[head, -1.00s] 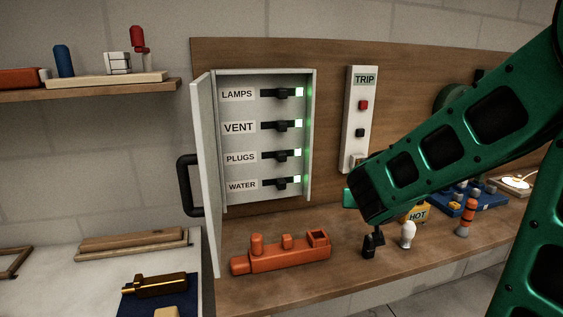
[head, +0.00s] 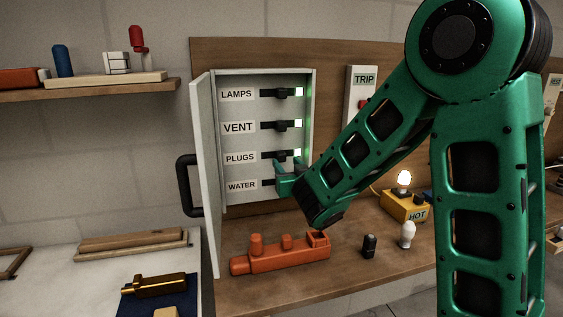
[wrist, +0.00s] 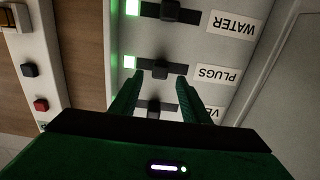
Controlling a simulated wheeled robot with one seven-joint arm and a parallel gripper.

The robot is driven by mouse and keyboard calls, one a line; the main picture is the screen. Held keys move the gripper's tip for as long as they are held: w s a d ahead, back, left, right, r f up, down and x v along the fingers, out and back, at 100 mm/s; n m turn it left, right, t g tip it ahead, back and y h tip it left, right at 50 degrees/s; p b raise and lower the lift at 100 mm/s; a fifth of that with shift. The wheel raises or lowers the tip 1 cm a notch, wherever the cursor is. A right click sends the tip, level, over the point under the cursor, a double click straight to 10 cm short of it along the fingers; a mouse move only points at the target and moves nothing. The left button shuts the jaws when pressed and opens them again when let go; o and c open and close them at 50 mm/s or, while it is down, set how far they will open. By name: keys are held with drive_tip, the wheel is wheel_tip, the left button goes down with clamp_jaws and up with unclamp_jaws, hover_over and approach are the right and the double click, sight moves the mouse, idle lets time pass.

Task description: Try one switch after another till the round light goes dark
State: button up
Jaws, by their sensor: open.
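An open grey cabinet (head: 262,80) holds a column of switches with black levers. The LAMPS switch (head: 282,93), VENT switch (head: 281,125) and PLUGS switch (head: 279,155) show, each with a lit white-green patch at its right. My gripper covers much of the WATER switch in the head view; its lever (wrist: 170,10) shows in the wrist view. My gripper (head: 290,170) is open in front of the lower switches. In the wrist view its fingers (wrist: 158,92) point toward the PLUGS lever (wrist: 160,68); contact is unclear. A rounded bulb (head: 404,178) glows on a yellow HOT box (head: 397,205).
The cabinet door (head: 205,150) stands open at left with a black handle (head: 188,185). A TRIP panel (head: 361,90) is at right, partly behind my arm. An orange block model (head: 280,258), a black piece (head: 369,245) and a white bulb (head: 407,235) stand on the bench below.

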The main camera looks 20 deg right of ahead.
sight(283, 158)
drive_tip(key=shift+w, duration=2.55)
clamp_jaws()
